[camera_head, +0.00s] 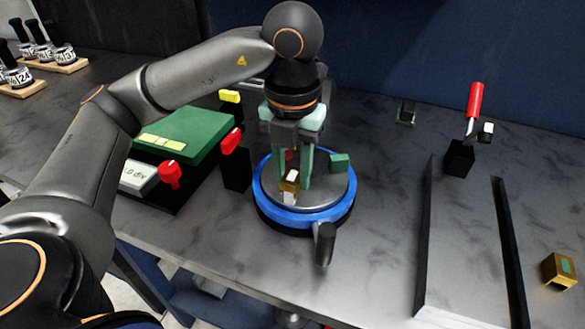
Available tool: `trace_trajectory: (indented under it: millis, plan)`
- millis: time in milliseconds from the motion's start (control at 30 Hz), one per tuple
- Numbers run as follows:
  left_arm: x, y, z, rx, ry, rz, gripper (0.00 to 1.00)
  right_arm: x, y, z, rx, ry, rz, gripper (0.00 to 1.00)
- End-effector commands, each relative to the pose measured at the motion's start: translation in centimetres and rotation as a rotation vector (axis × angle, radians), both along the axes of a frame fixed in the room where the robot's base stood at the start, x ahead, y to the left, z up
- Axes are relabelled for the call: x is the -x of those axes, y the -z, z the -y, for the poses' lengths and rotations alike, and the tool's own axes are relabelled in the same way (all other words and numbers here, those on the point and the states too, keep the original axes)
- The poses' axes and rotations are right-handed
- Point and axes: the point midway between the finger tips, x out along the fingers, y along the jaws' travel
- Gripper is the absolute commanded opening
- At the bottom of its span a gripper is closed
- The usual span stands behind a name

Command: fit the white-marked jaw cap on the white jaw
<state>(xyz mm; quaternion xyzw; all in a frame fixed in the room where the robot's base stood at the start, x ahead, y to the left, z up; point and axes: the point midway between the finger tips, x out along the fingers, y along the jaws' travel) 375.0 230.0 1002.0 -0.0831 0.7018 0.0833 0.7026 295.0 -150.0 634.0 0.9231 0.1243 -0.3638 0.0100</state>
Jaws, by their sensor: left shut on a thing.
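My left gripper (289,178) points down over the tilting positioner (308,217), a round grey plate with a blue ring. It is shut on the white-marked jaw cap (291,182), a small brass block with a white patch on top. The white jaw (288,198) shows just below the cap at the near left of the plate. I cannot tell whether cap and jaw touch. A green jaw (340,163) sits at the plate's right. A red piece shows behind the fingers, partly hidden. My right gripper is out of view.
A brass cap with a green mark (560,270) lies at the far right. A red-handled clamp (474,105) and dark rails (428,240) stand right. A green-topped box (185,133) and red knobs (171,173) stand left.

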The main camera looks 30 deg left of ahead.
Motion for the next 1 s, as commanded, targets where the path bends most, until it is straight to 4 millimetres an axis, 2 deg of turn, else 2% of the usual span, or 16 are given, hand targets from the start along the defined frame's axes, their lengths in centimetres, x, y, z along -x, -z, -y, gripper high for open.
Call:
trace_trajectory:
  millis: [67, 100, 400, 567, 833, 1000]
  plan:
    - [-0.01, 0.51, 0.02, 0.0, 0.001, 0.0, 0.0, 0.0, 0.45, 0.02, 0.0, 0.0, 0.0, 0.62]
    - [-0.01, 0.38, 0.02, 0.001, 0.001, 0.001, 0.39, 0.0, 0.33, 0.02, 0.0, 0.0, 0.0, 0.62]
    - [0.01, 0.32, 0.01, 0.0, 0.001, 0.0, 0.72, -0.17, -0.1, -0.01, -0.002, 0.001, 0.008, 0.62]
    - [0.01, 0.32, 0.01, 0.0, 0.0, 0.0, 0.72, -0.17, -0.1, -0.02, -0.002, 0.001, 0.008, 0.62]
    - [0.02, 0.34, 0.0, 0.0, 0.0, -0.001, 1.0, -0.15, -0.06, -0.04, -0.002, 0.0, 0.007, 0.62]
    - [0.01, 0.33, 0.0, 0.0, 0.0, -0.001, 1.0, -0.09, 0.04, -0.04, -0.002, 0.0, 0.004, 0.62]
